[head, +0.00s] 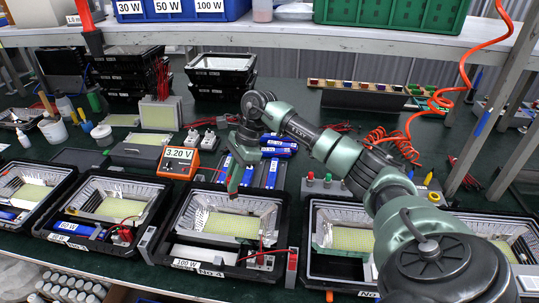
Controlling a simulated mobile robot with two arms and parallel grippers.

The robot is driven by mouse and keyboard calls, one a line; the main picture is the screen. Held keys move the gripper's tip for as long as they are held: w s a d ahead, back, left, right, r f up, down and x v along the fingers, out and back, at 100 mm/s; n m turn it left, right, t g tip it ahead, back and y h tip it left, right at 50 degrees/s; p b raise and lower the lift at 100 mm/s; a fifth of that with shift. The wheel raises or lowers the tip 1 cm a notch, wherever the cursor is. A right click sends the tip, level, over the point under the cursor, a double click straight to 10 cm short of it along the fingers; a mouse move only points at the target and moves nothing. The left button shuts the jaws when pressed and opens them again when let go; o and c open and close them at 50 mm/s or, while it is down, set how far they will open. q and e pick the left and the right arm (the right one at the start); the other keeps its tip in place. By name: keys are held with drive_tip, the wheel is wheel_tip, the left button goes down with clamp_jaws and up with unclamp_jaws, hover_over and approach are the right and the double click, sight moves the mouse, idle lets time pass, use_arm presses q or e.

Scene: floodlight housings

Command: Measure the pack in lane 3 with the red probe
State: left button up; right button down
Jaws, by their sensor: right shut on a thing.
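My right gripper (240,150) hangs above the back edge of the middle housing, left of the blue packs. It is shut on a slim reddish piece (234,179), apparently the red probe, pointing down; the jaws partly hide it. The orange meter (180,160) stands just left of it and reads 3.20 V. A row of open black floodlight housings runs along the front: the middle one (180,236) has a 100 W label, and the one to its left (150,213) holds a blue 50 W pack (74,228). I cannot tell which lane is 3. My left gripper is not in view.
Several blue packs (270,172) lie behind the middle housing. My right arm covers part of the right-hand housings. Stacked black housings (221,73) stand at the back. A coiled orange hose (400,143) hangs at right. Blue and green bins (395,14) sit on the shelf.

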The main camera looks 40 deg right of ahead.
drive_tip(key=w+d+f+m+t+h, duration=0.1)
drive_tip(key=d+m, duration=0.4)
drive_tip(key=d, duration=0.3)
drive_tip(key=w+d+m+t+h, duration=0.1)
drive_tip(key=d+m, duration=0.3)
drive_tip(key=d, duration=0.4)
drive_tip(key=shift+f+m+t+p, duration=0.35)
drive_tip(key=shift+m+t, duration=0.05)
drive_tip(key=shift+f+b, duration=2.15)
drive_tip(key=shift+f, duration=0.75)
drive_tip(key=shift+s+a+f+b, duration=0.1)
drive_tip(key=shift+s+f+b, duration=0.05)
drive_tip(key=shift+f+b, duration=0.45)
wheel_tip(320, 180, up, 7)
drive_tip(key=p, duration=0.4)
drive_tip(key=shift+p, duration=0.4)
